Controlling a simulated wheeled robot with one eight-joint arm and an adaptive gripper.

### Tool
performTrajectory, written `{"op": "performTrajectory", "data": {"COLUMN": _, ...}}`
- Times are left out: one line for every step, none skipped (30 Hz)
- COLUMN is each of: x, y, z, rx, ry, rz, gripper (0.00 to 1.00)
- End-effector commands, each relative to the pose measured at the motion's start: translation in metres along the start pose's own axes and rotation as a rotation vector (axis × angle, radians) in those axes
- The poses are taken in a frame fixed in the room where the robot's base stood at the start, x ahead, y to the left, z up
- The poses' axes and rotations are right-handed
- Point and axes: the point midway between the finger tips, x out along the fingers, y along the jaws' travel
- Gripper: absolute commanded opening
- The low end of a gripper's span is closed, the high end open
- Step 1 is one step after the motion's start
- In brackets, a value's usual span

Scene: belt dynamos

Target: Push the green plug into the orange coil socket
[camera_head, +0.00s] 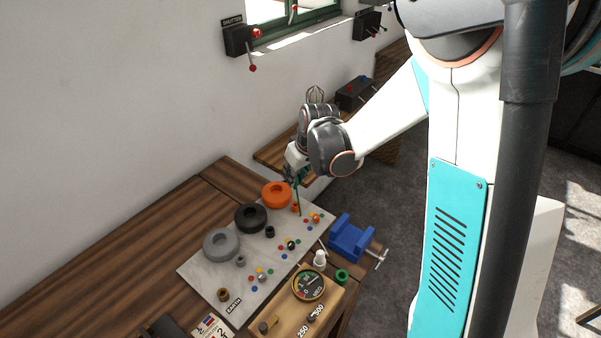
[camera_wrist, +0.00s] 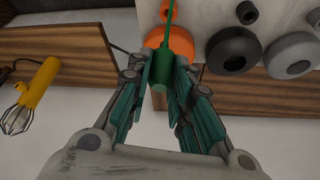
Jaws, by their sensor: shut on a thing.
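My gripper (camera_head: 293,178) is above the far end of the grey board, by the orange coil (camera_head: 277,195). In the wrist view its fingers (camera_wrist: 160,85) are shut on the green plug (camera_wrist: 158,88), with a thin green rod or lead running from it. In the head view, the green plug (camera_head: 297,190) shows as a thin green line reaching down beside the small orange coil socket (camera_head: 295,208). The orange coil (camera_wrist: 180,45) lies behind the plug in the wrist view. Whether the plug's tip touches the socket, I cannot tell.
A black coil (camera_head: 250,218) and a grey coil (camera_head: 221,245) stand on the board (camera_head: 200,275), each with a small socket. A meter box (camera_head: 325,298) and a blue vise (camera_head: 350,238) are to the right. A yellow caged lamp (camera_wrist: 36,88) shows in the wrist view.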

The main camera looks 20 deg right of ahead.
Motion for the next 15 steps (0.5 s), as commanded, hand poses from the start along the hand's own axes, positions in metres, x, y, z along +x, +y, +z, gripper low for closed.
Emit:
{"op": "performTrajectory", "data": {"x": 0.0002, "y": 0.0002, "z": 0.0002, "rx": 0.0, "ry": 0.0, "rz": 0.0, "gripper": 0.0}}
{"op": "performTrajectory", "data": {"x": 0.0002, "y": 0.0003, "z": 0.0002, "rx": 0.0, "ry": 0.0, "rz": 0.0, "gripper": 0.0}}
{"op": "performTrajectory", "data": {"x": 0.0002, "y": 0.0003, "z": 0.0002, "rx": 0.0, "ry": 0.0, "rz": 0.0, "gripper": 0.0}}
{"op": "performTrajectory", "data": {"x": 0.0002, "y": 0.0004, "z": 0.0002, "rx": 0.001, "ry": 0.0, "rz": 0.0, "gripper": 0.0}}
{"op": "performTrajectory", "data": {"x": 0.0002, "y": 0.0004, "z": 0.0002, "rx": 0.001, "ry": 0.0, "rz": 0.0, "gripper": 0.0}}
{"op": "performTrajectory", "data": {"x": 0.0003, "y": 0.0005, "z": 0.0003, "rx": 0.001, "ry": 0.0, "rz": 0.0, "gripper": 0.0}}
{"op": "performTrajectory", "data": {"x": 0.0004, "y": 0.0005, "z": 0.0003, "rx": 0.001, "ry": 0.0, "rz": 0.0, "gripper": 0.0}}
{"op": "performTrajectory", "data": {"x": 0.0005, "y": 0.0005, "z": 0.0004, "rx": 0.001, "ry": 0.0, "rz": 0.0, "gripper": 0.0}}
{"op": "performTrajectory", "data": {"x": 0.0007, "y": 0.0006, "z": 0.0005, "rx": 0.001, "ry": 0.0, "rz": 0.0, "gripper": 0.0}}
{"op": "performTrajectory", "data": {"x": 0.0009, "y": 0.0006, "z": 0.0006, "rx": 0.001, "ry": 0.0, "rz": 0.0, "gripper": 0.0}}
{"op": "performTrajectory", "data": {"x": 0.0017, "y": 0.0006, "z": 0.001, "rx": 0.001, "ry": 0.0, "rz": 0.0, "gripper": 0.0}}
{"op": "performTrajectory", "data": {"x": 0.0035, "y": 0.0006, "z": 0.0017, "rx": 0.001, "ry": 0.0, "rz": 0.0, "gripper": 0.0}}
{"op": "performTrajectory", "data": {"x": 0.005, "y": 0.0006, "z": 0.0023, "rx": 0.001, "ry": 0.0, "rz": 0.0, "gripper": 0.0}}
{"op": "performTrajectory", "data": {"x": 0.0066, "y": 0.0007, "z": 0.003, "rx": 0.001, "ry": 0.0, "rz": 0.0, "gripper": 0.0}}
{"op": "performTrajectory", "data": {"x": 0.0091, "y": 0.0007, "z": 0.004, "rx": 0.001, "ry": 0.0, "rz": 0.0, "gripper": 0.0}}
